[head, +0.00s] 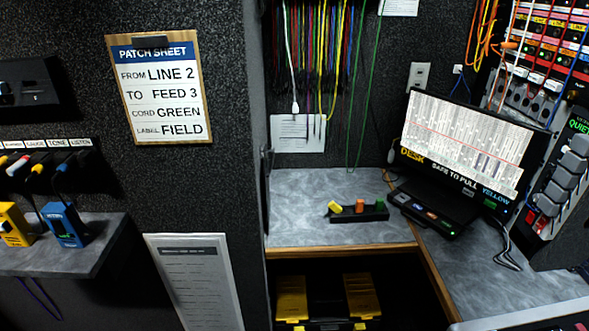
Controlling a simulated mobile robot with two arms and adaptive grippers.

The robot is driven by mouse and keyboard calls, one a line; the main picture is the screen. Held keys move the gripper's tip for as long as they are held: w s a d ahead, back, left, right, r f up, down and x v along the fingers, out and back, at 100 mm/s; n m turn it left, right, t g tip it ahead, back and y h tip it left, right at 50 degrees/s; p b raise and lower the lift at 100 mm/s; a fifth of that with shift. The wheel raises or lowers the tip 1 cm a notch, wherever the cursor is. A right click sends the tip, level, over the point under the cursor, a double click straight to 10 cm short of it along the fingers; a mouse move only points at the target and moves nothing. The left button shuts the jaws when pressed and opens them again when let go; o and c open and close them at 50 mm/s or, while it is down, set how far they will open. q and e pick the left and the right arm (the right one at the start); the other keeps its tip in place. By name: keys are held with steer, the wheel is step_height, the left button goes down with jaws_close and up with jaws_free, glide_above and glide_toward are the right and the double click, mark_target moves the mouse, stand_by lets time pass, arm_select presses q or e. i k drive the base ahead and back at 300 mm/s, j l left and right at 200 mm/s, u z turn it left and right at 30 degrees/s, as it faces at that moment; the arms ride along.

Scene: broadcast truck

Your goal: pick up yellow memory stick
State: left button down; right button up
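A small yellow memory stick (334,207) is at the left end of a low black holder (345,217) on the grey desk, in the middle of the head view. It looks tilted; I cannot tell whether it is seated in a slot or only leaning there. An orange stick (359,206) and a green stick (380,205) stand in the same holder to its right. Neither of my grippers is in view.
A monitor (462,140) reading "SAFE TO PULL YELLOW" and a black device (428,212) with colored pieces stand right of the holder. The grey desk (300,195) is clear to its left. A dark partition (205,200) stands left. Hanging cables (320,60) are behind.

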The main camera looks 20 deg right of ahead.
mark_target(333, 205)
steer(key=i+j, duration=0.15)
steer(key=i, duration=0.25)
steer(key=i+j, duration=0.15)
steer(key=i, duration=0.2)
steer(key=i+j, duration=0.15)
steer(key=i, duration=0.25)
